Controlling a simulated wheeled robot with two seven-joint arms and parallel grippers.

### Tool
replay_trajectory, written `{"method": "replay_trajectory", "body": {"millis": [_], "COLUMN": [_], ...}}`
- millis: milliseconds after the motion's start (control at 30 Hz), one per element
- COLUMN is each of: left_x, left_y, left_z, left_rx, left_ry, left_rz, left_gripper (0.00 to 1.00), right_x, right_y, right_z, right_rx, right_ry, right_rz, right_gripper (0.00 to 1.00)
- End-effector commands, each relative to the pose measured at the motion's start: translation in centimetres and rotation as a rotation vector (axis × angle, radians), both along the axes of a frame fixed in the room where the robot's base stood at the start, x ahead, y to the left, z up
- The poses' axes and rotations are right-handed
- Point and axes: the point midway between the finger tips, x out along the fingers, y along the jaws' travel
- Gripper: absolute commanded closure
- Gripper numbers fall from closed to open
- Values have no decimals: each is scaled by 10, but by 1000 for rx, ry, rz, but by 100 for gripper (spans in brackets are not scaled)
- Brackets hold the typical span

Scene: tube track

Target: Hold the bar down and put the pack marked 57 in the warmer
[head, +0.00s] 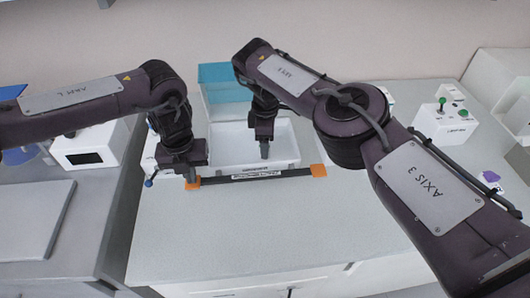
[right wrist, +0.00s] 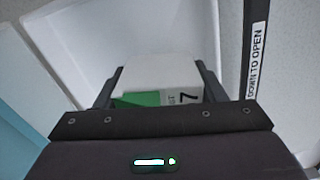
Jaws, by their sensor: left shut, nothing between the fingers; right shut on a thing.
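The warmer is a white open-topped box (head: 225,157) with its teal lid (head: 222,80) raised at the back. A dark bar (head: 220,180) with a white label and orange ends runs along its front. My left gripper (head: 191,178) is shut and empty at the bar's left orange end, seemingly touching it. My right gripper (head: 264,154) is over the box opening. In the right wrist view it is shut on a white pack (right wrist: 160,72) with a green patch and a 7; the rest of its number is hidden. The bar (right wrist: 255,50) also shows there, reading "DOWN TO OPEN".
A white device with a dark window (head: 85,158) stands at the left. A white box with green knobs (head: 443,120) and a purple item (head: 490,176) are at the right. The counter in front of the bar (head: 260,230) is clear.

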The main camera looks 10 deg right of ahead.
Motion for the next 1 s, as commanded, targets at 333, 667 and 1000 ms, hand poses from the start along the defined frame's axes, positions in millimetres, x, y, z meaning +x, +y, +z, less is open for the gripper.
{"method": "replay_trajectory", "body": {"millis": [333, 667, 1000], "left_x": [-1, -1, -1], "left_y": [1, 1, 1], "left_z": [-1, -1, -1], "left_rx": [2, 2, 2], "left_ry": [2, 2, 2], "left_rz": [0, 0, 0], "left_gripper": [100, 100, 100], "right_x": [0, 0, 0], "right_y": [0, 0, 0], "right_z": [-3, -8, -12], "right_rx": [1, -1, 1], "right_ry": [0, 0, 0], "right_rz": [0, -1, -1], "right_gripper": [61, 61, 61]}}
